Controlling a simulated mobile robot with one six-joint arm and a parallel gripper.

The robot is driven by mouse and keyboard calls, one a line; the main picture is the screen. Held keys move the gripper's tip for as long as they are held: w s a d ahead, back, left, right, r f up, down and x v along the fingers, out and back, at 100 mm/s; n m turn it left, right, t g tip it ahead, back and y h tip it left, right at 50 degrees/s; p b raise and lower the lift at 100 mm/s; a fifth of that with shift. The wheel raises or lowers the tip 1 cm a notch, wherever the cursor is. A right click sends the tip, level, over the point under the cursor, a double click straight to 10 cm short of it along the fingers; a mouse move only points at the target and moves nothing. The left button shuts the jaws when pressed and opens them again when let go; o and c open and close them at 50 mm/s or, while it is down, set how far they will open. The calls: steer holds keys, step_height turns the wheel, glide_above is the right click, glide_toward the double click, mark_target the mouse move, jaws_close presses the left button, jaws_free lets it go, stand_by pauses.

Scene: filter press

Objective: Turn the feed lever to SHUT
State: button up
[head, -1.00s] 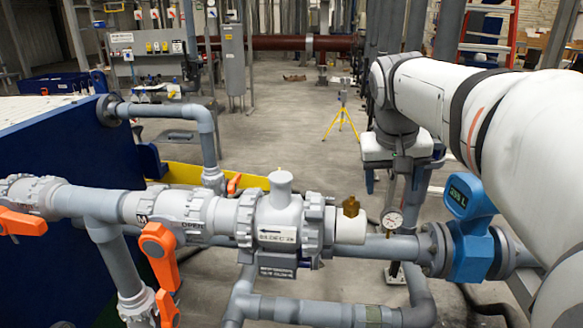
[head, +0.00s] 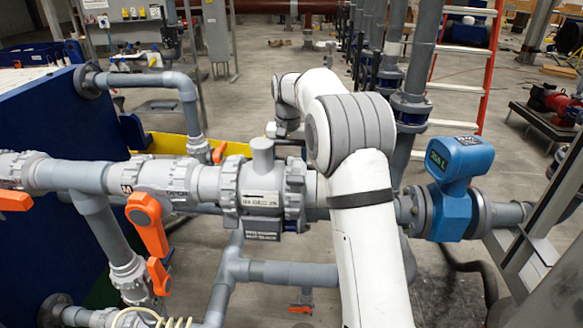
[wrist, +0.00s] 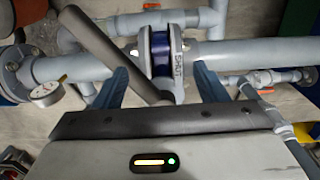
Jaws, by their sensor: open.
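In the wrist view, a dark grey bar (wrist: 105,48), which looks like the feed lever, slants from the upper left down to the centre. It crosses in front of a valve body with a dark blue band (wrist: 160,45). A grey plate (wrist: 178,60) on the valve's right reads SHUT. In the head view, my arm hides the lever and my gripper's fingers are not clear.
In the head view, the front grey pipe (head: 90,178) carries orange handles (head: 150,225) at left and a blue meter (head: 455,190) at right. A dial gauge (wrist: 46,93) shows at left in the wrist view.

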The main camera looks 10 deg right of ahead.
steer(key=d+n+b, duration=0.1)
steer(key=d+n, duration=0.5)
steer(key=shift+n+b, duration=0.3)
steer(key=shift+b, duration=0.05)
step_height(320, 180, down, 8)
steer(key=b, duration=0.4)
steer(key=shift+r, duration=0.25)
steer(key=shift+c, duration=0.5)
